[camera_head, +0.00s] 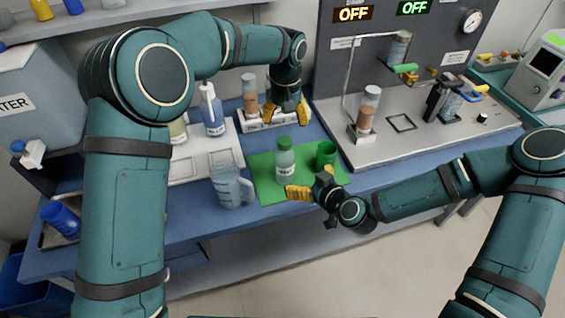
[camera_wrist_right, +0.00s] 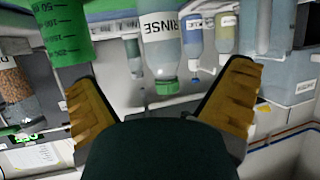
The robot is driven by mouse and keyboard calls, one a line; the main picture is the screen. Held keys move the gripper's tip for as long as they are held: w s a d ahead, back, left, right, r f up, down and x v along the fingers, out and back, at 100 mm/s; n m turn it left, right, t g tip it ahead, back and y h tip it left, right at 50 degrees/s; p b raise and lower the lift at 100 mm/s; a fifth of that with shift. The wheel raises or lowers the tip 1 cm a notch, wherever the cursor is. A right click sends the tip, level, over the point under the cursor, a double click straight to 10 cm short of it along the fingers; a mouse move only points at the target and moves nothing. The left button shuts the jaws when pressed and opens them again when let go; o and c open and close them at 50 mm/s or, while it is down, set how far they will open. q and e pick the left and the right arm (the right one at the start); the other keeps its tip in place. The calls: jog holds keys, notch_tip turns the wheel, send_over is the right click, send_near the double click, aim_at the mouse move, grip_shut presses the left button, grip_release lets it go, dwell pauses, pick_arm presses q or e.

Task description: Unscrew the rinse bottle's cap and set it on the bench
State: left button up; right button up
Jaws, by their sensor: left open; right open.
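The rinse bottle (camera_head: 285,165) stands upright on the green mat (camera_head: 265,188), with its green cap (camera_head: 284,143) on top. In the right wrist view, which is upside down, the bottle (camera_wrist_right: 161,38) reads RINSE and its cap (camera_wrist_right: 167,87) is on. My left gripper (camera_head: 287,112) is open and empty, pointing down behind and above the bottle, apart from the cap. My right gripper (camera_head: 308,184) is open in front of the bottle. In its wrist view the bottle appears between the spread fingers (camera_wrist_right: 160,78), without visible contact.
A green beaker (camera_head: 326,153) stands right of the bottle, and a clear measuring jug (camera_head: 230,190) to its left. A white rack (camera_head: 258,126) with a brown-filled vial is behind, near my left gripper. Blue bench (camera_head: 195,228) is clear at the front left.

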aim_at(284, 163)
pick_arm(q)
jog(key=shift+w+f, duration=0.1)
pick_arm(e)
jog(key=x, duration=1.2)
jog(key=shift+w+a+f, duration=0.1)
jog(key=shift+w+f, duration=0.05)
jog(key=shift+w, duration=0.1)
